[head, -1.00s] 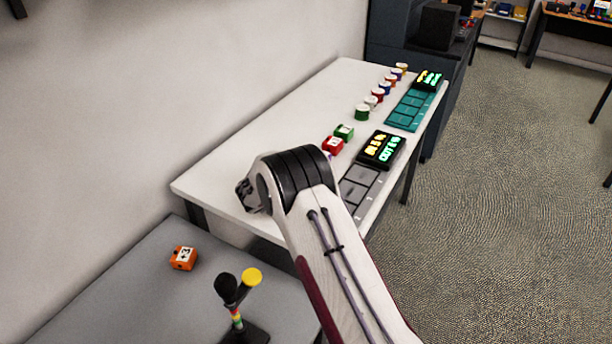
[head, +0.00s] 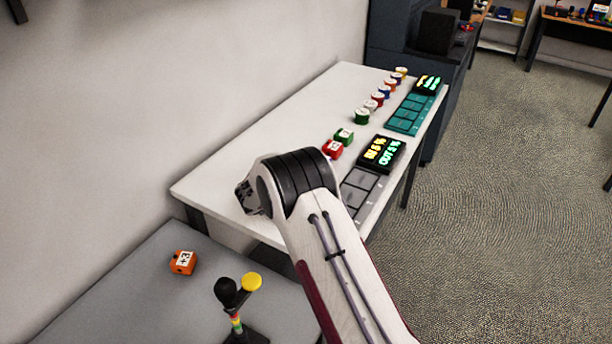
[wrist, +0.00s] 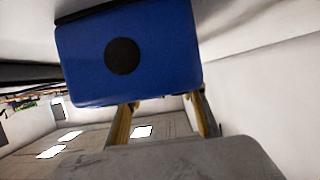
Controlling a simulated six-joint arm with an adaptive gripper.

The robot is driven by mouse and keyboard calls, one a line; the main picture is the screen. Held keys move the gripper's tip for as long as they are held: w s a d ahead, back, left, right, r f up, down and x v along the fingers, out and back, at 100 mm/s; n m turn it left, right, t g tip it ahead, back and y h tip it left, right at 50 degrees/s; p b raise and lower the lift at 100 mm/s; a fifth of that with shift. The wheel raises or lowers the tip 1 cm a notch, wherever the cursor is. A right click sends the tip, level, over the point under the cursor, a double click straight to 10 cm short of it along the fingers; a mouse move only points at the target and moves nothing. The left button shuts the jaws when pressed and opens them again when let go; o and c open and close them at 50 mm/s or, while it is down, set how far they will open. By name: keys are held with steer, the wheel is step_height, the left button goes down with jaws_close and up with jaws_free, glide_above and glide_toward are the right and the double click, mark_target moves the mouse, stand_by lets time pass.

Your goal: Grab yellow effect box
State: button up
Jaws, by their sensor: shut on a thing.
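In the wrist view, a blue box (wrist: 170,55) with a black round spot on its face is held between the two fingers of my gripper (wrist: 166,108). My gripper is shut on it. In the head view, my gripper and the held box are hidden behind my own arm. I see no clear yellow effect box in either view. An orange box (head: 183,262) marked with white lies on the grey table.
Several small coloured items and a teal pad (head: 408,115) lie farther back. A stand with a yellow disc (head: 251,282) is at the front.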

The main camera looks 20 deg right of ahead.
step_height(320, 180, up, 9)
steer(key=shift+r, duration=0.15)
stand_by(0.4)
